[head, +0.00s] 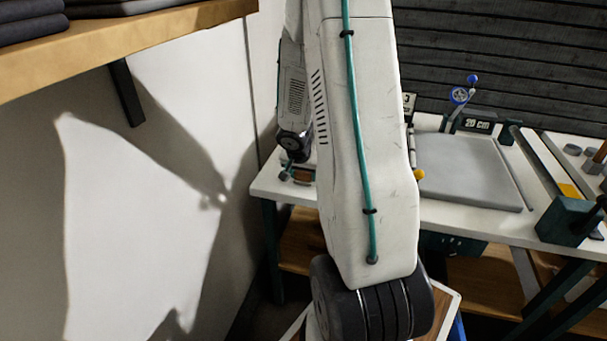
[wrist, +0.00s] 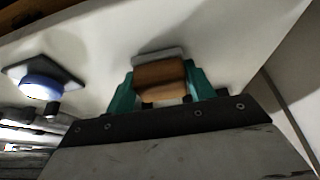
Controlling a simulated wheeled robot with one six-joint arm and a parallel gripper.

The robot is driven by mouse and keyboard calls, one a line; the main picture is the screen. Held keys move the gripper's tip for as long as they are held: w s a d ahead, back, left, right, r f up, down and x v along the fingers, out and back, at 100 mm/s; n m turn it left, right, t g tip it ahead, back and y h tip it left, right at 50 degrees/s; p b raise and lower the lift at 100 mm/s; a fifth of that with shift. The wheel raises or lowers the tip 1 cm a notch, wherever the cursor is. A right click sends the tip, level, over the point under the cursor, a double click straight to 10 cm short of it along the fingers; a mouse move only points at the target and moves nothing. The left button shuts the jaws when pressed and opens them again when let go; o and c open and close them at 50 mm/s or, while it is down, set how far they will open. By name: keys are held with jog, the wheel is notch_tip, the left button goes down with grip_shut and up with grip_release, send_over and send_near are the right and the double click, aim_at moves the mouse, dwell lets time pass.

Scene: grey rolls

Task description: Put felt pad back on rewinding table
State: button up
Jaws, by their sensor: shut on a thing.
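The felt pad, a brown wooden block with a light grey layer along its far side, shows in the wrist view (wrist: 160,76). My gripper (wrist: 162,88) has its teal fingers on both sides of the block and is shut on it. In the head view my gripper (head: 301,174) is small and partly hidden by my arm, at the left end of the white rewinding table (head: 268,184). The table top (wrist: 225,35) fills the background in the wrist view. The pad is at or just above it; I cannot tell whether they touch.
A blue knob on a dark plate (wrist: 42,86) is left of my gripper in the wrist view. A grey slab (head: 470,183) and a "20 cm" sign (head: 479,125) are on the table's right. A wooden shelf (head: 130,42) with dark folded cloth is at upper left.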

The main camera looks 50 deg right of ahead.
jog(key=shift+f, duration=0.15)
jog(key=o, duration=0.9)
jog(key=shift+o, duration=0.2)
jog(key=v, duration=1.2)
jog(key=shift+s+a, duration=0.1)
